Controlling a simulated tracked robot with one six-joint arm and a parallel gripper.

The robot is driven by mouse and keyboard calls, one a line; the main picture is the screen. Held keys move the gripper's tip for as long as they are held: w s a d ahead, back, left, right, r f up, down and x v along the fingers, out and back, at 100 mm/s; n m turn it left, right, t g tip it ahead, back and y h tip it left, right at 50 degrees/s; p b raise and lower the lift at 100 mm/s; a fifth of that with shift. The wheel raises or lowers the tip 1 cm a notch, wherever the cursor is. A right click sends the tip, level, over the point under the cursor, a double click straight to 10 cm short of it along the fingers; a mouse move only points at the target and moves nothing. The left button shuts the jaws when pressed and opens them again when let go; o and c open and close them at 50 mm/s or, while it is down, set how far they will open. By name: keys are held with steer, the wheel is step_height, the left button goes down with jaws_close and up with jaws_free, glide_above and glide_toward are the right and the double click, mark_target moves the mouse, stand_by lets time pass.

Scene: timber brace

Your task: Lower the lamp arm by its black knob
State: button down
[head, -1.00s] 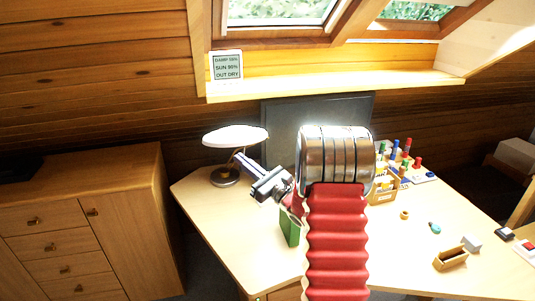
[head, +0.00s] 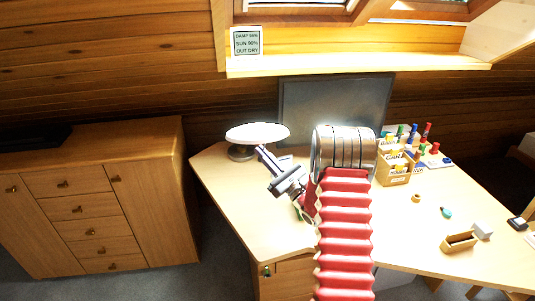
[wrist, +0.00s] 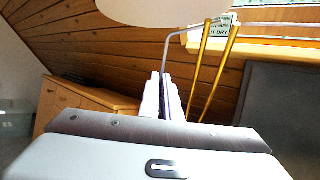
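The lamp has a white disc shade (head: 257,132) and a dark round base (head: 240,153) on the desk's left back corner. The shade fills the top of the wrist view (wrist: 165,8). Brass rods (wrist: 222,65) and a thin grey bar of the lamp arm run below it. My gripper (head: 259,149) is just under the shade. In the wrist view my gripper's pale fingers (wrist: 163,85) are close together at the grey bar's lower end, with a thin dark strip between them. They appear closed on the black knob, which they mostly hide.
A dark monitor (head: 333,108) stands behind my arm. Card boxes (head: 393,170) and several coloured pens are to the right. A small wooden tray (head: 459,243) lies at the desk's front right. A wooden cabinet (head: 90,200) stands left of the desk.

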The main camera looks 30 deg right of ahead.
steer(key=c, duration=2)
jaws_free()
steer(key=shift+s+d+f, duration=0.1)
steer(key=shift+s+f, duration=0.2)
steer(key=shift+f, duration=0.05)
steer(key=v, duration=1.3)
steer(key=shift+s, duration=0.4)
